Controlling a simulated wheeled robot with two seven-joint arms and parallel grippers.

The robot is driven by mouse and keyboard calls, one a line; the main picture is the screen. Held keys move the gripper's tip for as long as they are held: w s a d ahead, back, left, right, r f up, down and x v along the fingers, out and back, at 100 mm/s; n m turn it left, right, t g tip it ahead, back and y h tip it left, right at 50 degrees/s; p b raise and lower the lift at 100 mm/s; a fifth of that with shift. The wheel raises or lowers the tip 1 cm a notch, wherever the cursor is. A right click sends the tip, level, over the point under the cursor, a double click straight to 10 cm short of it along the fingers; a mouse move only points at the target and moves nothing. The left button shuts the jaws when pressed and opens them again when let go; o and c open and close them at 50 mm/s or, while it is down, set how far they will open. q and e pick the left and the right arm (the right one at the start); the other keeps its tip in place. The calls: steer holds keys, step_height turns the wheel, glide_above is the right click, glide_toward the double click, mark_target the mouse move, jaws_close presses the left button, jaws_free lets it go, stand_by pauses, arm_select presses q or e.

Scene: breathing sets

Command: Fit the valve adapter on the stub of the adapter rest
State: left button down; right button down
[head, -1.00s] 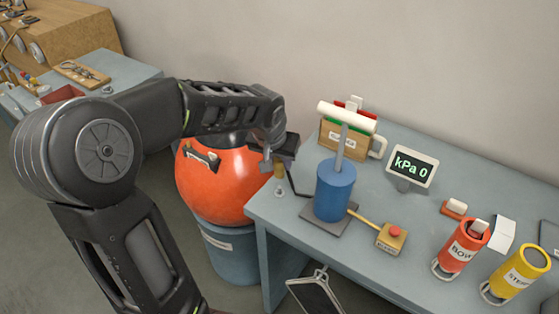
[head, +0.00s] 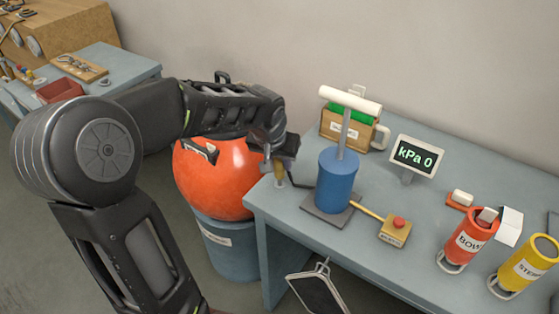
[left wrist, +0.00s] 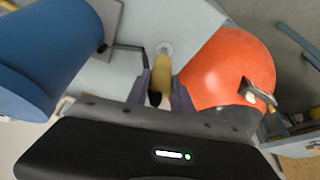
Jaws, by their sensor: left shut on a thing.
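My left gripper (head: 283,160) is shut on the brass valve adapter (head: 280,179) at the near left corner of the bench. In the left wrist view the adapter (left wrist: 161,72) sits between the two grey fingers. The pale round base of the adapter rest (left wrist: 165,48) shows just beyond the adapter's far end. The stub is hidden behind the adapter, in line with it. I cannot tell whether the adapter touches the stub or is on it. My right gripper is not in view.
A blue pump (head: 338,185) with a white T-handle stands close right of my left gripper. A large orange ball (head: 215,180) rests on a blue drum (head: 230,250) at the left. Red and yellow canisters stand farther right.

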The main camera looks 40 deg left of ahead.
mark_target(279, 171)
arm_select(q)
steer(key=shift+b, duration=0.4)
stand_by(0.8)
steer(key=shift+f, duration=0.2)
steer(key=shift+f+b, duration=1.4)
steer(key=shift+b, duration=0.2)
steer(key=c, duration=1)
jaws_free()
steer(key=shift+c, duration=0.2)
steer(key=shift+v, duration=3.95)
steer(key=shift+f, duration=0.1)
